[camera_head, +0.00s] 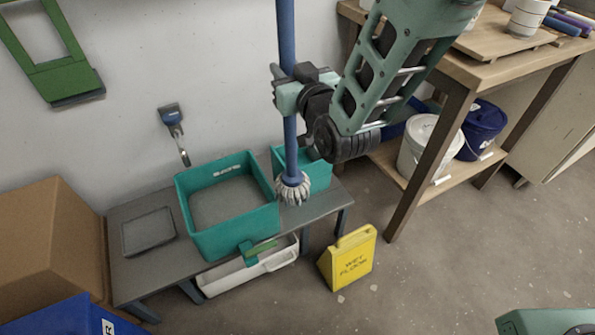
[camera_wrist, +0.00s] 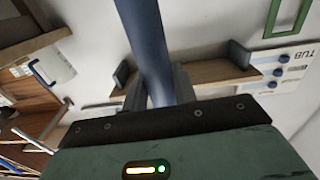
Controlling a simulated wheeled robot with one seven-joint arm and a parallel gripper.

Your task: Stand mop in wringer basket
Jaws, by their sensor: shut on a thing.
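The mop has a blue handle (camera_head: 287,40) and a pale stranded head (camera_head: 293,190). It hangs nearly upright. My gripper (camera_head: 287,97) is shut around the handle, well above the head; the handle also runs between the fingers in the wrist view (camera_wrist: 148,45). A small teal bin (camera_head: 318,177), perhaps the wringer basket, stands on the grey bench behind the mop head. The head overlaps its front left part in the picture and hides some of it. I cannot tell whether the head touches the bench. The head is not inside the bin.
A large open teal tub (camera_head: 235,240) stands left of the mop on the grey bench (camera_head: 140,275). A yellow wet-floor sign (camera_head: 349,260) stands on the floor in front. A wooden table (camera_head: 455,70) with buckets on its lower shelf is at right. Cardboard boxes (camera_head: 50,240) are at left.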

